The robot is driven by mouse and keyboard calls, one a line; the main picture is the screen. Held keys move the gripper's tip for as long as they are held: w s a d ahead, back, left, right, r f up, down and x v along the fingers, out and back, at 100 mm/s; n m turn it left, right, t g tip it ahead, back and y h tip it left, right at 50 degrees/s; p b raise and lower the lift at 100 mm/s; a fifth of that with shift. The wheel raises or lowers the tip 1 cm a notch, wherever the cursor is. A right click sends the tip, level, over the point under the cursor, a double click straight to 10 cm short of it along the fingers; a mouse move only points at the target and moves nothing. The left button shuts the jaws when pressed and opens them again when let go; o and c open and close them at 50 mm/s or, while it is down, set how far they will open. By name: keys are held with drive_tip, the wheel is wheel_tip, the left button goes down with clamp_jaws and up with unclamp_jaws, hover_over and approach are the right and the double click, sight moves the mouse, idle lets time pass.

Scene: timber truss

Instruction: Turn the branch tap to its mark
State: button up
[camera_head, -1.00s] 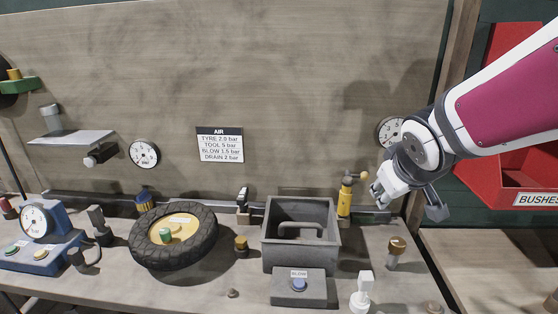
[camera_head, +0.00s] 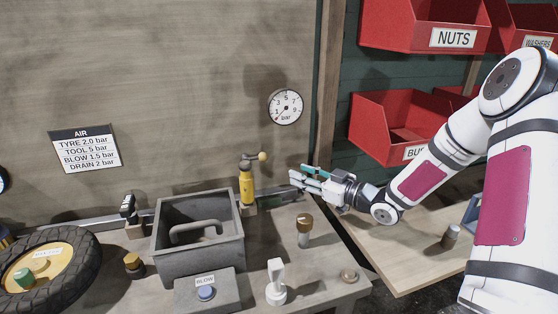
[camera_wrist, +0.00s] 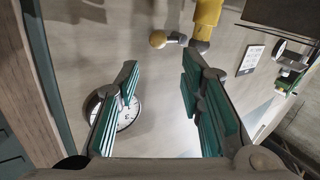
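A yellow upright tap (camera_head: 246,188), which looks like the branch tap, stands on the rail at the wall, right behind the grey bin. Its short lever ends in a tan ball (camera_head: 262,156) pointing right. In the wrist view the yellow tap (camera_wrist: 207,14) is at the top, with the ball knob (camera_wrist: 158,39) to its left, beyond the fingertips. My gripper (camera_head: 300,178) is to the right of the tap, fingers pointing left towards it, apart from it. The teal-padded fingers (camera_wrist: 163,75) are spread with nothing between them. I cannot make out a mark on the tap.
A round bar gauge (camera_head: 285,106) hangs on the wall above. Red bins (camera_head: 400,125) hang at the right.

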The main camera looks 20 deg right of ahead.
sight(267, 158)
drive_tip(key=x, duration=0.6)
drive_tip(key=b+x, duration=0.1)
drive_tip(key=x, duration=0.6)
drive_tip(key=shift+w+r, duration=0.25)
clamp_jaws()
